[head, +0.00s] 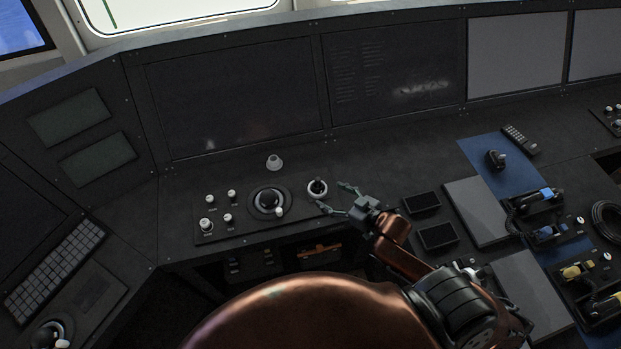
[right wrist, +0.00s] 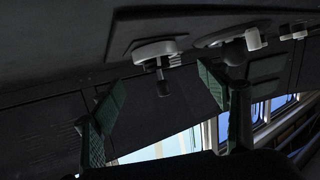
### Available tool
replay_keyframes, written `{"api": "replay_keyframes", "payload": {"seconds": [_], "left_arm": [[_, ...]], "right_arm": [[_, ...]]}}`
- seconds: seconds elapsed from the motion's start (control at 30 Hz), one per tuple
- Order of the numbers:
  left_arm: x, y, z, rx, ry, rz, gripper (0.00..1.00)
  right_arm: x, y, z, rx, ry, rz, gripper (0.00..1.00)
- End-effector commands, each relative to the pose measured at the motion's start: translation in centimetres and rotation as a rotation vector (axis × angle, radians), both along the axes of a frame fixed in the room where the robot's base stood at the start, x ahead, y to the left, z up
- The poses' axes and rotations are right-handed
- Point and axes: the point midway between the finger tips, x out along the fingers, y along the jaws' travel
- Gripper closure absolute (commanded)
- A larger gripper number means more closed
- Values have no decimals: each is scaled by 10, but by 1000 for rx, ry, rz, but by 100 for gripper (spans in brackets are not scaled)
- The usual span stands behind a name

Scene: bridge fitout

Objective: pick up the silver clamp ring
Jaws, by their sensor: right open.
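A pale silver ring (head: 317,190) sits around the base of a short black-topped knob on the console; it also shows in the right wrist view (right wrist: 155,48), with the dark knob standing out from it. My right gripper (head: 333,197) is open and empty just right of this ring, its fingers pointing toward it. In the right wrist view its green-padded fingers (right wrist: 160,108) are spread either side of the knob, apart from the ring. Another small pale round piece (head: 274,162) stands farther back; I cannot tell if it is a ring. My left gripper is out of view.
A joystick (head: 268,200) with a round base and several white knobs (head: 207,225) stand left of the ring. Two black trays (head: 437,236) and grey panels lie right. A remote (head: 520,140) and a blue mat (head: 484,152) are farther right. The console behind is mostly clear.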

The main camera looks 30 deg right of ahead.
Motion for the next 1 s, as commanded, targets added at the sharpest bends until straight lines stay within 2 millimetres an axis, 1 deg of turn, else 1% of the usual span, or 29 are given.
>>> {"api": "replay_keyframes", "payload": {"seconds": [0.1,0.17,0.27,0.4,0.5,0.6,0.7,0.9,1.0], "left_arm": [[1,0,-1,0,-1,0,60],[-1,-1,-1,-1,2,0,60],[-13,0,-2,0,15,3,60],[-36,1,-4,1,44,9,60],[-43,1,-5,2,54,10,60],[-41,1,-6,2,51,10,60],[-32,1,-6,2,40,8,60],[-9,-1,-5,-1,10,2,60],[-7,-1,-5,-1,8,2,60]], "right_arm": [[5,1,-1,2,-4,3,31],[10,3,-3,3,-4,3,31],[21,6,-7,2,-7,2,31],[33,8,-14,2,-6,2,31],[46,11,-22,1,-5,2,31],[58,14,-29,2,-5,2,31],[66,17,-32,1,-4,2,31],[69,18,-34,0,-2,2,31],[68,18,-34,1,-3,2,33]]}}
